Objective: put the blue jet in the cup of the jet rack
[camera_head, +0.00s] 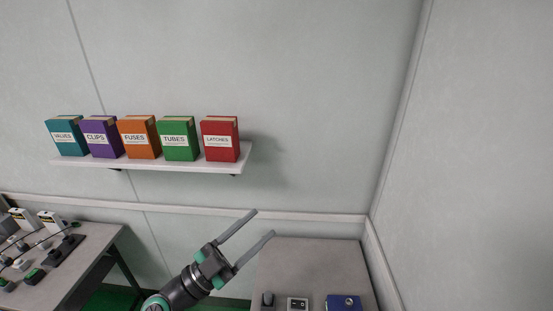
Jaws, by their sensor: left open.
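My left gripper (263,223) reaches up from the bottom middle. Its two long grey fingers are spread apart with nothing between them, in front of the wall and the back left corner of a grey bench. I cannot make out the blue jet or the jet rack in this view. My right gripper does not show.
The grey bench (310,262) bears a blue box (343,303), a small switch unit (297,304) and a dark object (267,299), all at the bottom edge. A left table (92,238) holds testers. A wall shelf (150,165) carries several labelled boxes.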

